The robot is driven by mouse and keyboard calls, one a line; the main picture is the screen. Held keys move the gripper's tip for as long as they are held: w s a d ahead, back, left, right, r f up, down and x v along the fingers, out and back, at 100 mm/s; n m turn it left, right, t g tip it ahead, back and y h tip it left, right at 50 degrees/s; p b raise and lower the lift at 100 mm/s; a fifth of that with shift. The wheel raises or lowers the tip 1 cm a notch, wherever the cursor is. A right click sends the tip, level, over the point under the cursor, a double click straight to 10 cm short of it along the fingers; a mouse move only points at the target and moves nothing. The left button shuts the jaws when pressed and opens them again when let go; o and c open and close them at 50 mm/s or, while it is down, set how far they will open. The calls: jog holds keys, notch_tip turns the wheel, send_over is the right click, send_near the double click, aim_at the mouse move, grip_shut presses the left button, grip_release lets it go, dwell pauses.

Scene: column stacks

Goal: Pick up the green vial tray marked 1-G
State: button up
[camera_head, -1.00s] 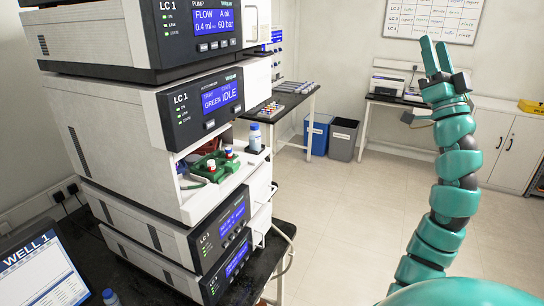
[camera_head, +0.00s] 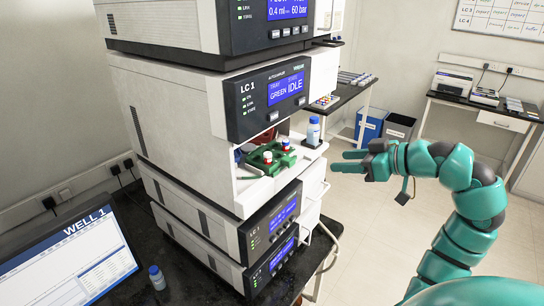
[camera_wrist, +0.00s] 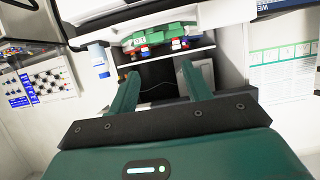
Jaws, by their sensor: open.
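The green vial tray (camera_head: 265,161) sits in the open bay of the LC 1 autosampler (camera_head: 250,100). It holds a few vials with red, white and blue showing. In the wrist view, which looks upside down, the tray (camera_wrist: 160,36) lies beyond and above my gripper (camera_wrist: 157,82). The fingers are apart with nothing between them.
A blue-capped bottle (camera_head: 313,132) stands on the ledge right of the tray. Something dark red (camera_head: 262,138) is partly hidden deeper in the bay. More instrument units lie above and below.

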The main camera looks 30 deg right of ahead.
jog(key=p, duration=0.4)
send_near(293, 162)
jog(key=w+a, duration=0.2)
jog(key=shift+d+f+p+x, duration=0.2)
jog(key=shift+p+x, duration=0.3)
jog(key=shift+x, duration=0.7)
jog(key=shift+d+f+p+x, duration=0.25)
jog(key=shift+p+x, duration=0.3)
jog(key=shift+x, duration=0.6)
jog(key=shift+d+f+p+x, duration=0.15)
jog(key=shift+p+x, duration=0.35)
jog(key=shift+x, duration=0.7)
jog(key=shift+r, duration=0.1)
jog(key=c, duration=0.9)
